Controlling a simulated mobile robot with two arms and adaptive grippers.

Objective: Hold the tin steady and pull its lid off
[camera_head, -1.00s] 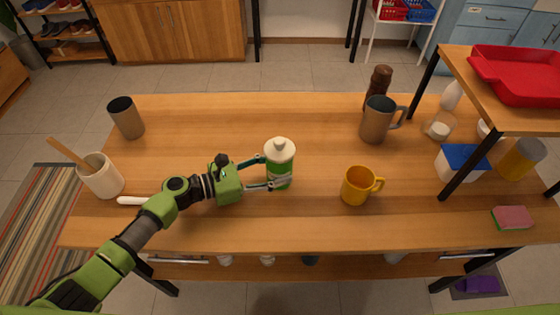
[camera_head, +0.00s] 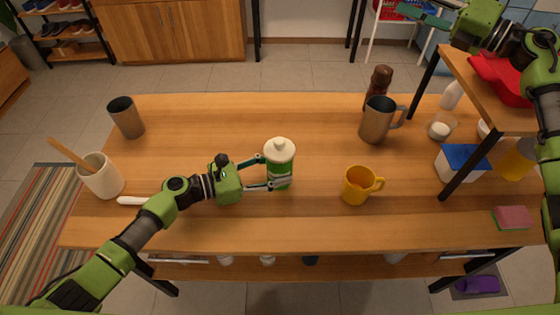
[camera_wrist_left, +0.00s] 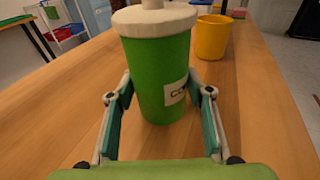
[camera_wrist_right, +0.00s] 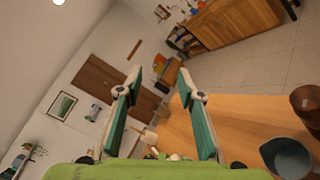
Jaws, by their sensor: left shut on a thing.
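The tin (camera_head: 280,174) is a green upright cylinder standing on the wooden table. Its cream lid (camera_head: 280,149) with a round knob sits on top. In the left wrist view the tin (camera_wrist_left: 160,75) carries a partly hidden label, and the lid (camera_wrist_left: 153,20) covers its top. My left gripper (camera_head: 268,172) is shut on the tin's body from the left, one finger on each side. My right gripper (camera_wrist_right: 158,80) is open and empty, raised high at the upper right of the head view, far from the tin.
A yellow mug (camera_head: 358,186) stands right of the tin. A metal mug (camera_head: 378,120) and brown grinder (camera_head: 379,85) stand behind it. A metal cup (camera_head: 126,118) and white crock (camera_head: 100,176) are at left.

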